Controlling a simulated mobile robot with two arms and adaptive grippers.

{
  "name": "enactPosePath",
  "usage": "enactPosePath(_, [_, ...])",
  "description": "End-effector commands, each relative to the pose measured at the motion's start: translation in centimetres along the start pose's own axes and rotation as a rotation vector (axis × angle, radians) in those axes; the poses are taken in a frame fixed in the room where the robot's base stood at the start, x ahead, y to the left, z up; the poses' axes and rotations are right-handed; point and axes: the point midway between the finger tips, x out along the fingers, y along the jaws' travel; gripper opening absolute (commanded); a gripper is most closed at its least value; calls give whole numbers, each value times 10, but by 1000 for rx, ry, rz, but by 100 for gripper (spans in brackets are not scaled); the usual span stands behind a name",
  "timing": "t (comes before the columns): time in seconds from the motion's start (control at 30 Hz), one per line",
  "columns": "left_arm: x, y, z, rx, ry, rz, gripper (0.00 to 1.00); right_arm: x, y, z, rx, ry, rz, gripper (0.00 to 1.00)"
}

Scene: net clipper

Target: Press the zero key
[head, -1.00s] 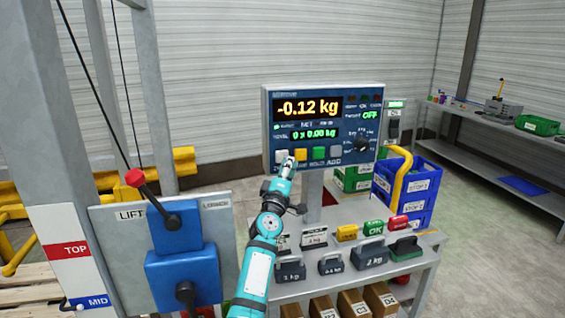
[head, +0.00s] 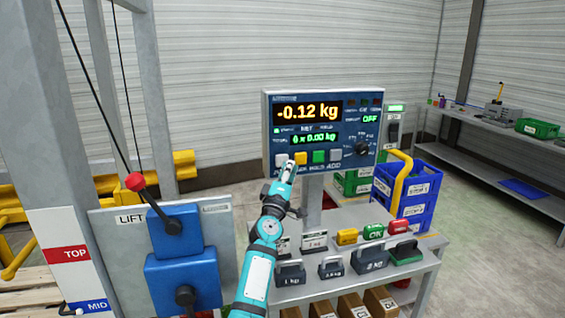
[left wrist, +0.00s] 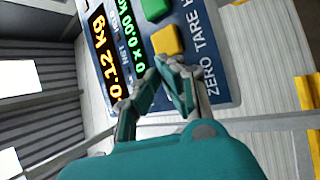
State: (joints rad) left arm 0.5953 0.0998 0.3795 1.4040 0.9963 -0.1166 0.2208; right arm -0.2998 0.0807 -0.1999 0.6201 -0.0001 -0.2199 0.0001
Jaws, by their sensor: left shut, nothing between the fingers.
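The indicator panel (head: 268,135) stands on a post and reads -0.12 kg. Its row of keys has the white zero key (head: 281,160) at the left, then yellow (head: 300,158), green (head: 319,156) and grey (head: 336,155). My left gripper (head: 289,167) is shut and empty, its tips at the lower right of the white key. In the left wrist view my fingertips (left wrist: 170,66) cover the zero key's place, beside the yellow key (left wrist: 166,40) and the ZERO label (left wrist: 210,84). Whether they touch the key cannot be told. My right gripper is not in view.
A bench below the panel holds several weights (head: 371,257) and small coloured boxes (head: 374,231). A lift control box (head: 175,232) with a red-knobbed lever (head: 136,182) stands at the left. Blue crates (head: 413,188) are at the right.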

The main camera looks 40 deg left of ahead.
Motion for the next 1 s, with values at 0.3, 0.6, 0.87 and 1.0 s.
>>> enactPosePath(0.3, [0,0,0,0,0,0,0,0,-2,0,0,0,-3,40])
enactPosePath(0.6, [6,-4,-3,1,0,0,0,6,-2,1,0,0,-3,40])
enactPosePath(0.87, [7,-3,-4,0,0,0,0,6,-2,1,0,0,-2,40])
enactPosePath(1.0, [7,-4,-4,0,0,0,0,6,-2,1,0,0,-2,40])
